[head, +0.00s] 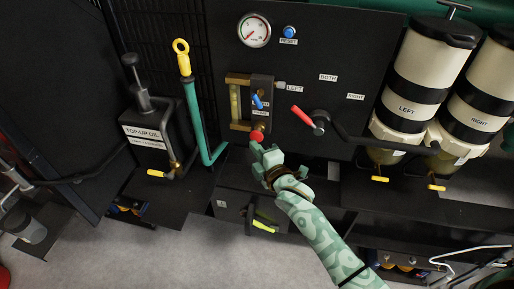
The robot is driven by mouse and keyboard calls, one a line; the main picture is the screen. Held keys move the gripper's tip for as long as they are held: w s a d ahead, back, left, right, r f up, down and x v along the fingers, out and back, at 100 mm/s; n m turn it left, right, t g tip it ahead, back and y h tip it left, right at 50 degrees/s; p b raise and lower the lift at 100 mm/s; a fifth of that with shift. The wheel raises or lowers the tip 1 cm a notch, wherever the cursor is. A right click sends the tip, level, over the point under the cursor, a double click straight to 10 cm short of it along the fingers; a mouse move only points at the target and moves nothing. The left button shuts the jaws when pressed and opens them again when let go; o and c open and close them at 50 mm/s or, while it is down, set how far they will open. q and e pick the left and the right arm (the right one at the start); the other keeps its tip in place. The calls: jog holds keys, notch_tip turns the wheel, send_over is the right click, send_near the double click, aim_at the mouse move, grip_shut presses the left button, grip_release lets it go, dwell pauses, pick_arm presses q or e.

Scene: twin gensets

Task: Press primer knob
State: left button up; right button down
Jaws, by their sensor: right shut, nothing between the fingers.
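The primer knob looks to be the small red knob (257,136) low on the dark panel (350,60), under a brass-framed sight glass (236,102). My right gripper (257,148) is shut and empty. Its fingertips are just below the red knob in the picture, very close to it; I cannot tell whether they touch. My right arm comes up from the bottom right. My left gripper is not in view.
A red-handled selector lever (302,113) sticks out right of the knob. A gauge (254,30) and blue reset button (289,32) are above. A top-up oil can (150,125) and teal dipstick tube (194,115) stand left. Two filter canisters (418,75) stand right.

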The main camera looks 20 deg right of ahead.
aim_at(259, 137)
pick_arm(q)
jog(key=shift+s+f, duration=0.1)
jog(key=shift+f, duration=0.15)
pick_arm(e)
jog(key=shift+w+d, duration=0.5)
jog(key=shift+w, duration=0.05)
jog(key=shift+w+d, duration=0.75)
jog(key=shift+w, duration=0.3)
jog(key=shift+r, duration=0.1)
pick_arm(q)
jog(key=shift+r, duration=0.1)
